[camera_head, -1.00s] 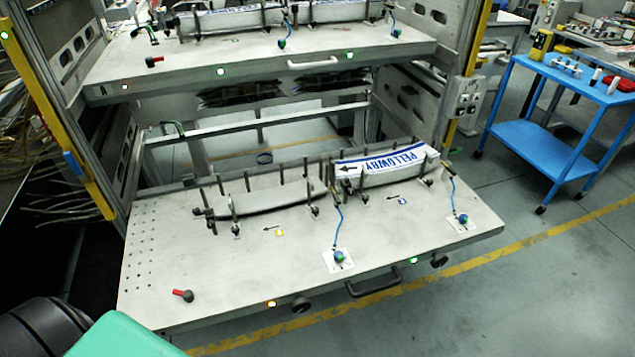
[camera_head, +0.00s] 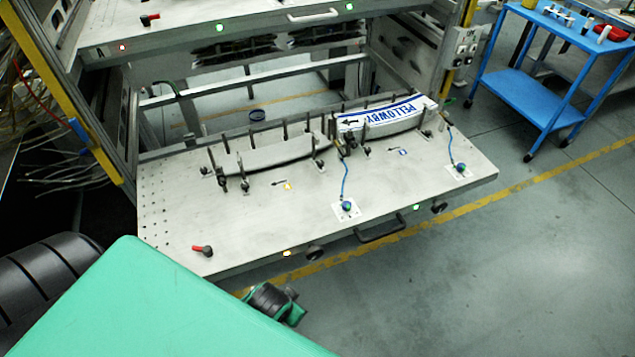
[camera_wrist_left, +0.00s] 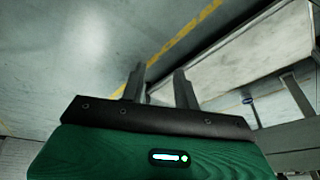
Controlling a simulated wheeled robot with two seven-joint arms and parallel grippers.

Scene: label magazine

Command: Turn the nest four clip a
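The pulled-out lower shelf (camera_head: 270,215) carries two curved nests. The left nest (camera_head: 265,158) shows no printed label; the right nest holds a stack of white labels (camera_head: 385,115) printed PELLOWBY in blue. Small dark upright clips stand along the nests' front edges, such as one at the left nest's left end (camera_head: 222,183) and one at its right end (camera_head: 318,166). I cannot tell which is clip a. My left gripper (camera_wrist_left: 159,72) shows two separated fingers with nothing between them, away from the clips. My right gripper is not in view.
An upper shelf (camera_head: 200,30) overhangs the back. A red-handled lever (camera_head: 202,250) lies at the lower shelf's front left. Blue cords run to blue-green knobs (camera_head: 347,207). A black handle (camera_head: 381,230) juts from the front edge. A blue cart (camera_head: 530,80) stands right; the front floor is open.

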